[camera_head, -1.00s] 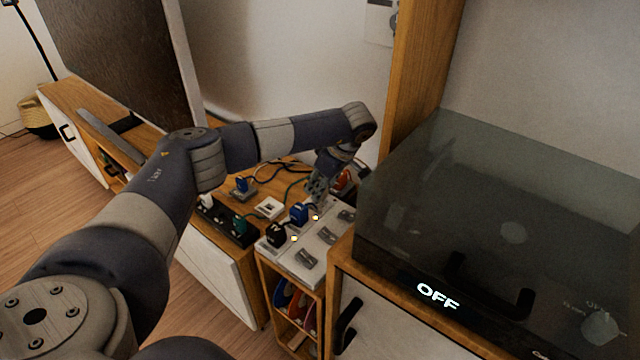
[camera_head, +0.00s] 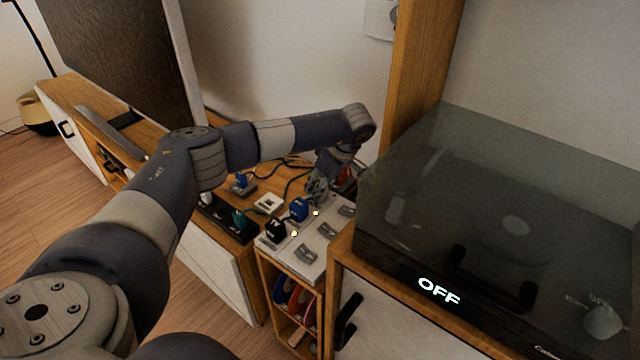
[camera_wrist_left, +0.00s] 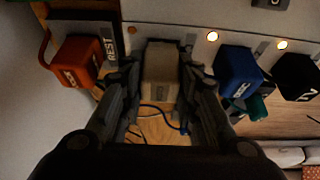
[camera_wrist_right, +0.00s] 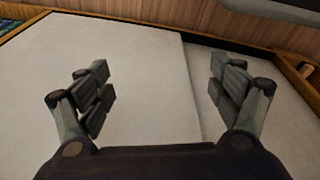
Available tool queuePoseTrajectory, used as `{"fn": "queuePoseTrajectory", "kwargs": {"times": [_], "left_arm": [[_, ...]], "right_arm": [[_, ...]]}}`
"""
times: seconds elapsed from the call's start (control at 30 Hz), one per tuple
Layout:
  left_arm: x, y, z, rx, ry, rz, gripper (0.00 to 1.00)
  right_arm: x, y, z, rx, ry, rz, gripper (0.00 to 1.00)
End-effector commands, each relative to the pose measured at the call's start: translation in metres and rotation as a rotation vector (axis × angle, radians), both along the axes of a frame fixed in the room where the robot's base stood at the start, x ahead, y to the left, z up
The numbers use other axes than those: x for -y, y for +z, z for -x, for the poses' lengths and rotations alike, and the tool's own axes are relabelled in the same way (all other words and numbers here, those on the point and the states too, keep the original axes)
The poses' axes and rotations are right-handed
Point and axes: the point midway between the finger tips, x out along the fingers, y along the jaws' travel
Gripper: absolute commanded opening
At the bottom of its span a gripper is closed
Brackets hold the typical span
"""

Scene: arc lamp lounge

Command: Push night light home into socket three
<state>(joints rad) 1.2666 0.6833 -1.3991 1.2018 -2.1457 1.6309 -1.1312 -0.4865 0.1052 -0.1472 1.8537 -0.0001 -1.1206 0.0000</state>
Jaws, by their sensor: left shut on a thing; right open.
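My left gripper (camera_wrist_left: 160,88) is shut on a pale beige block, which I take as the night light (camera_wrist_left: 161,72), at the white socket strip (camera_wrist_left: 175,14). In the head view the gripper (camera_head: 318,188) is at the far part of the strip (camera_head: 312,252) and hides the block. A blue plug (camera_wrist_left: 237,68) and a black plug (camera_wrist_left: 297,76) sit beside it along the strip. Lamps near those two glow; a spot (camera_wrist_left: 132,30) near the held block is dim. Whether the block is fully seated I cannot tell. My right gripper (camera_wrist_right: 163,95) is open and empty.
A red plug (camera_wrist_left: 78,62) is by a dark block marked REST (camera_wrist_left: 108,45), close beside the left fingers. Cables run over the wooden top behind. A dark turntable (camera_head: 500,220) reading OFF stands right of the strip. A pale surface (camera_wrist_right: 110,70) lies beyond my right gripper.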

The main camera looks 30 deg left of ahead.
Motion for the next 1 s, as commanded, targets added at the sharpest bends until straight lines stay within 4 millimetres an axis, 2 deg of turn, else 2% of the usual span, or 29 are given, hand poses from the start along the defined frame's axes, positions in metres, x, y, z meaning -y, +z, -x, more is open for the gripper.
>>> {"fn": "queuePoseTrajectory", "kwargs": {"times": [0.57, 0.6, 0.7, 1.0], "left_arm": [[0.000, -0.010, 0.000, -0.001, 0.000, 0.000, 0.03], [0.000, -0.009, 0.000, 0.000, 0.000, 0.000, 0.34], [0.000, -0.009, 0.000, 0.000, 0.000, 0.000, 0.53], [0.000, -0.009, 0.000, 0.000, 0.000, 0.000, 0.53]], "right_arm": [[0.001, 0.015, -0.004, 0.007, -0.002, 0.001, 0.86], [0.001, 0.016, -0.005, 0.008, -0.001, 0.001, 0.86], [0.001, 0.017, -0.005, 0.009, -0.001, 0.001, 0.86], [0.003, 0.014, -0.001, 0.004, 0.000, 0.005, 0.86]]}}
